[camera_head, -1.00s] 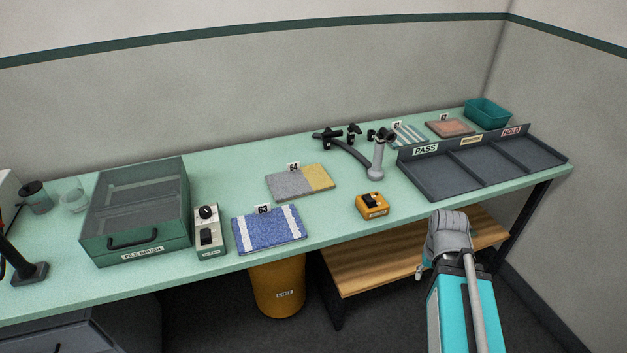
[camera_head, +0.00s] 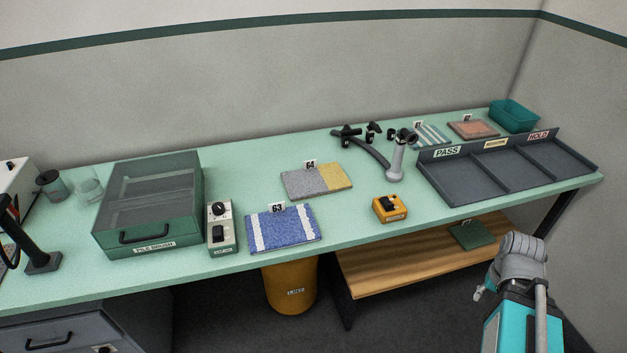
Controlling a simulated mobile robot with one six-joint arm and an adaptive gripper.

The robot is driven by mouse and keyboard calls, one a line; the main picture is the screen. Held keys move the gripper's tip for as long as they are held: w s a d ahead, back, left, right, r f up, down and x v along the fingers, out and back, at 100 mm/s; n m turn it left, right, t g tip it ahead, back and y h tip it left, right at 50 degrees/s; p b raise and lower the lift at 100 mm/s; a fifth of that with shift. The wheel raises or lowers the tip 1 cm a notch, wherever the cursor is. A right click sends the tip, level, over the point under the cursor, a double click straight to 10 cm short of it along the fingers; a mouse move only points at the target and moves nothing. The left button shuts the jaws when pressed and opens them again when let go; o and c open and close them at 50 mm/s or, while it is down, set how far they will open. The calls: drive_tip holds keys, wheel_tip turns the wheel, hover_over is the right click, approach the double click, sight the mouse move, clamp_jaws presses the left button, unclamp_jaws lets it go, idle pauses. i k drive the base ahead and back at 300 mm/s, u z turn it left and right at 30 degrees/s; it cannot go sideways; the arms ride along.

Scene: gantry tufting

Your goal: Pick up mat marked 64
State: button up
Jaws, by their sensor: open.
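The mat marked 64 (camera_head: 304,184) lies flat on the green bench, right of the middle of its depth. It is grey on the left and yellow on the right, with a small white 64 tag (camera_head: 310,164) standing at its back edge. Nothing covers it. Part of my arm shows at the lower right, well away from the mat and in front of the bench. My gripper's fingers do not show.
The blue-and-white mat 63 (camera_head: 283,228) lies just in front, with a control box (camera_head: 221,228) beside it. An orange device (camera_head: 390,208) and a black-and-grey jointed stand (camera_head: 396,158) are to the right. The PASS/HOLD tray (camera_head: 450,190) and pile brush case (camera_head: 150,205) flank the area.

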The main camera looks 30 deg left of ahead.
sight(314, 179)
drive_tip(key=u, duration=0.05)
drive_tip(key=k, duration=0.9)
drive_tip(key=u, duration=1.3)
drive_tip(key=i, duration=1)
